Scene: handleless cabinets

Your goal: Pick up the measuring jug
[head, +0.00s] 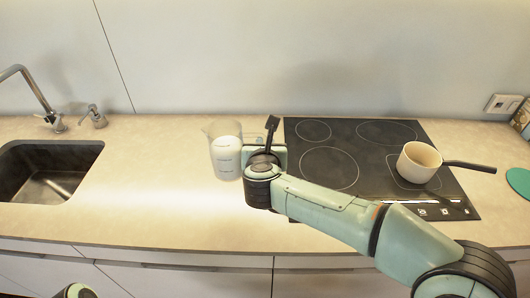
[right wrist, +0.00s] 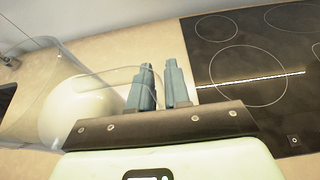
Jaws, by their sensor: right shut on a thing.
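The measuring jug (head: 225,158) is clear, with white contents or a white inside, and looks upright on the counter left of the hob. In the right wrist view the jug (right wrist: 75,112) fills the left side, its clear handle reaching to the fingers. My right gripper (head: 268,148) is at the jug's right side. Its two fingers (right wrist: 160,84) are shut on the handle. The head view partly hides the handle behind my gripper. Whether the jug's base touches the counter is hard to tell. My left gripper does not show.
A black hob (head: 330,135) lies just right of the jug, with a cream saucepan (head: 418,160) on it, handle pointing right. A sink (head: 50,170) with a tap (head: 35,92) is at the left. The pale counter (head: 150,190) between sink and jug is clear. A wall stands behind.

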